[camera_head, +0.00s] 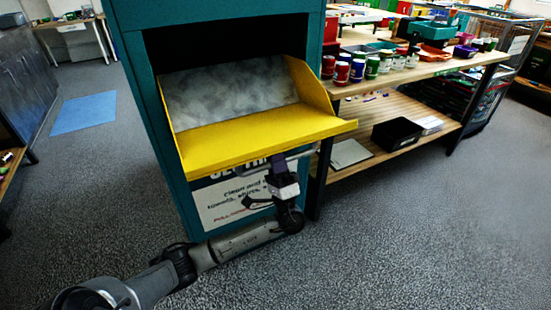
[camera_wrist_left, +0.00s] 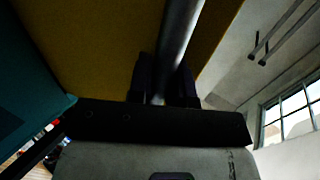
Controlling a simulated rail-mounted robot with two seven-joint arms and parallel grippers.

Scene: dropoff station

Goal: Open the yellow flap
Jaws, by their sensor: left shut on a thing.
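The yellow flap (camera_head: 255,137) is tilted outward from the teal drop-off cabinet (camera_head: 133,45), and its opening shows a grey mottled inner panel (camera_head: 230,90). My left gripper (camera_head: 280,165) is under the front edge of the flap, shut on its metal bar handle (camera_head: 302,154). In the left wrist view the handle bar (camera_wrist_left: 180,45) runs between the dark fingers (camera_wrist_left: 165,80), with the yellow underside of the flap (camera_wrist_left: 95,45) behind it. My right gripper is not in view.
A wooden shelf unit (camera_head: 420,72) with several jars and bins stands right of the cabinet. A black box (camera_head: 397,134) sits on its lower shelf. A blue mat (camera_head: 85,112) lies on the floor at left. The carpet in front (camera_head: 430,240) is clear.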

